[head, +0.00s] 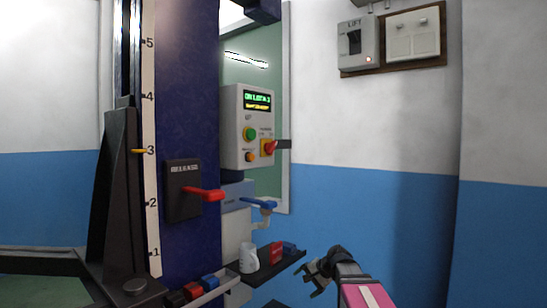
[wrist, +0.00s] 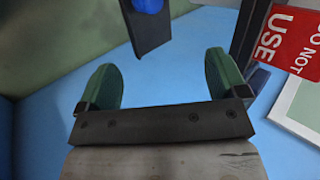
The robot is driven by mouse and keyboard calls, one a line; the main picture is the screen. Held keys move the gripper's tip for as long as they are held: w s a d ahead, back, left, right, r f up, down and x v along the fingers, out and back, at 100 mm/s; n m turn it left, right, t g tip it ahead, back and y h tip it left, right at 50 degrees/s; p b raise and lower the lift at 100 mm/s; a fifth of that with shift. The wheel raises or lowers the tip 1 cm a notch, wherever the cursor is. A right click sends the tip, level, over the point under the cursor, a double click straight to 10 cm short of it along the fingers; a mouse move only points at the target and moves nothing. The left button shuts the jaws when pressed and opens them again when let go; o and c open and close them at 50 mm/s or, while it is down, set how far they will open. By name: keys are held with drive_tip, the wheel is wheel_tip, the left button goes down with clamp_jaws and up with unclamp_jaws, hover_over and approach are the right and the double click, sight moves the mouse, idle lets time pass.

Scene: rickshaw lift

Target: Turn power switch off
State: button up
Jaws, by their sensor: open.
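A grey control box (head: 246,127) with a lit green display hangs on the blue lift post. A grey wall box marked LIFT (head: 358,44), with a black switch lever (head: 354,41) and a small red lamp, is at the upper right. My gripper (head: 313,277) is low in the head view, below and apart from both boxes. In the wrist view, its green-padded fingers (wrist: 162,82) are spread with nothing between them.
A red-handled lever box (head: 183,190) is on the post. A shelf (head: 272,267) with a white mug (head: 248,258) and a red item (head: 276,252) lies left of my gripper. A red DO NOT USE tag (wrist: 290,40) shows in the wrist view.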

drive_tip(key=w+a+r+m+t+y, duration=0.1)
drive_tip(key=w+r+m+y, duration=0.15)
drive_tip(key=r, duration=0.85)
drive_tip(key=w+a+r+m+t+y, duration=0.1)
drive_tip(key=w+a+r+t+y, duration=0.15)
drive_tip(key=r, duration=0.85)
drive_tip(key=m+y, duration=0.2)
drive_tip(key=y, duration=0.5)
approach(273, 150)
drive_tip(key=shift+n, duration=0.25)
drive_tip(key=x, duration=0.5)
drive_tip(key=w+x, duration=0.1)
drive_tip(key=x, duration=0.4)
drive_tip(key=shift+r, duration=0.25)
drive_tip(key=shift+g, duration=0.25)
drive_tip(key=c, duration=0.9)
